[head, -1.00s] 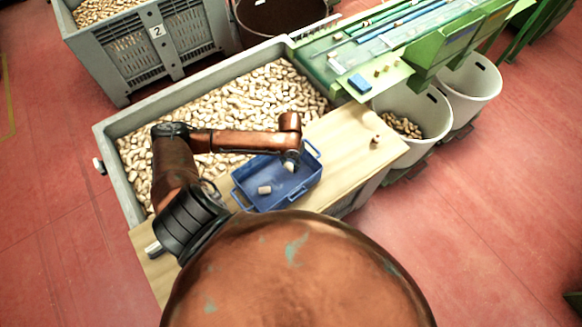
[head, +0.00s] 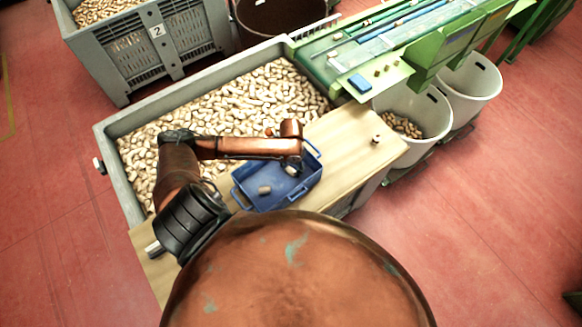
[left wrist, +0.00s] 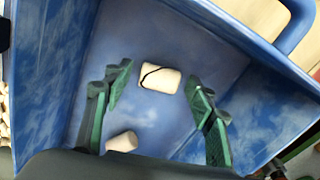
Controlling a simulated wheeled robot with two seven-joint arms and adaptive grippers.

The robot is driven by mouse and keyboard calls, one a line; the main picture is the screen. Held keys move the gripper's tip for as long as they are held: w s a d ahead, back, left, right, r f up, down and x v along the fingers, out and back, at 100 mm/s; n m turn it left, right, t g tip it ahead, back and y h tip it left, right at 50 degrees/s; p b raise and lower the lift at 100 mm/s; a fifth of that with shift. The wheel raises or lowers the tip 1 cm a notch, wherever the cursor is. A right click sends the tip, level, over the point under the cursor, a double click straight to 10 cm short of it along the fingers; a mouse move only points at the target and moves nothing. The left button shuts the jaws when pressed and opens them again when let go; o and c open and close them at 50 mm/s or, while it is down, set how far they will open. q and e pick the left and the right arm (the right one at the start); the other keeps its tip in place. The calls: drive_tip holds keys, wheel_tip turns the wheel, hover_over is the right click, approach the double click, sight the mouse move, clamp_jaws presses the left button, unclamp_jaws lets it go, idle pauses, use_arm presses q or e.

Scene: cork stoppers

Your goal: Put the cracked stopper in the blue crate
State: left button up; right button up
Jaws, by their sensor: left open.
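The cracked stopper (left wrist: 160,77), pale cork with a dark jagged crack line, is inside the blue crate (left wrist: 240,15) and appears to lie on its floor. It also shows small in the head view (head: 291,171). My left gripper (left wrist: 158,100) is open, its green fingers apart on either side of the stopper and not touching it. In the head view my left gripper (head: 296,164) is over the right part of the blue crate (head: 262,204). My right gripper is not in view.
Another stopper (head: 264,190) lies in the crate, also at the lower left in the wrist view (left wrist: 122,142). The crate stands on a wooden board (head: 345,135) beside a grey bin of stoppers (head: 112,125). A small brownish object (head: 376,139) stands on the board. White buckets (head: 440,115) stand at right.

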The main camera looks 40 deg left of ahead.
sight(291, 169)
use_arm(q)
wheel_tip(291, 169, up, 12)
drive_tip(key=shift+r, duration=0.15)
idle(0.5)
